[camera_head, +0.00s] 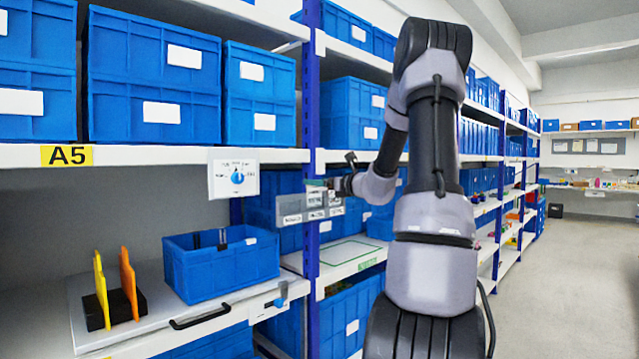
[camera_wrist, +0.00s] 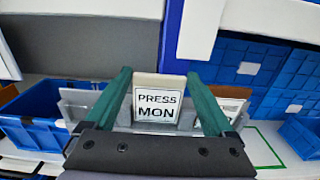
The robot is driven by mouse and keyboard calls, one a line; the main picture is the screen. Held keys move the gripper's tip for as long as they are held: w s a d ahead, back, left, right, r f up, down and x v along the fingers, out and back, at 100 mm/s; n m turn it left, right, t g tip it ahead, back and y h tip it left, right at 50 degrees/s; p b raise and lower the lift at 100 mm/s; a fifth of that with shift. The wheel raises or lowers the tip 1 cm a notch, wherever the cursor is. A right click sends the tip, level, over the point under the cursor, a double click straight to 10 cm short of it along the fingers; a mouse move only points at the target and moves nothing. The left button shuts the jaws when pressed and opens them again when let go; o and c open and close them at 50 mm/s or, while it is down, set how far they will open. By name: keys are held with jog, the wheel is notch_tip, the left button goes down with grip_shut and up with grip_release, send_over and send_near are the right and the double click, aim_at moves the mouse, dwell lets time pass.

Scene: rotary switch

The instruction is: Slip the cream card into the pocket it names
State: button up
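The cream card (camera_wrist: 158,101), printed "PRESS MON", is upright between the green fingertips of my gripper (camera_wrist: 158,82) in the wrist view. The rack has several pockets with white labels, too small to read. In the wrist view the rack (camera_wrist: 78,101) shows behind and to both sides of the card. The card and fingers hide its middle, so I cannot tell whether the card's lower edge is inside a pocket.
A blue shelf post (camera_head: 312,130) stands close by the rack. A dial box (camera_head: 234,180) hangs under the shelf edge at left. A blue bin (camera_head: 220,262) and a black holder (camera_head: 115,306) with yellow and orange plates stand on a tray. A green-outlined shelf area (camera_head: 345,252) is clear.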

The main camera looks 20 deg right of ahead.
jog(key=shift+o, duration=0.2)
jog(key=v, duration=1)
jog(key=shift+s, duration=0.4)
jog(key=s+a+n+g+y, duration=0.1)
jog(key=s+a+n+g, duration=0.25)
jog(key=a, duration=0.35)
jog(key=s+a+f+n+g+y, duration=0.1)
jog(key=s+a+n+g, duration=0.15)
jog(key=a+n, duration=0.35)
jog(key=s+a+n+g+y, duration=0.1)
jog(key=s+a+n+g, duration=0.15)
jog(key=a, duration=0.45)
jog(key=s+a+n+g+h, duration=0.1)
jog(key=s+n+h, duration=0.6)
jog(key=s+n, duration=0.9)
jog(key=shift+s+a+f, duration=0.35)
jog(key=shift+s, duration=0.7)
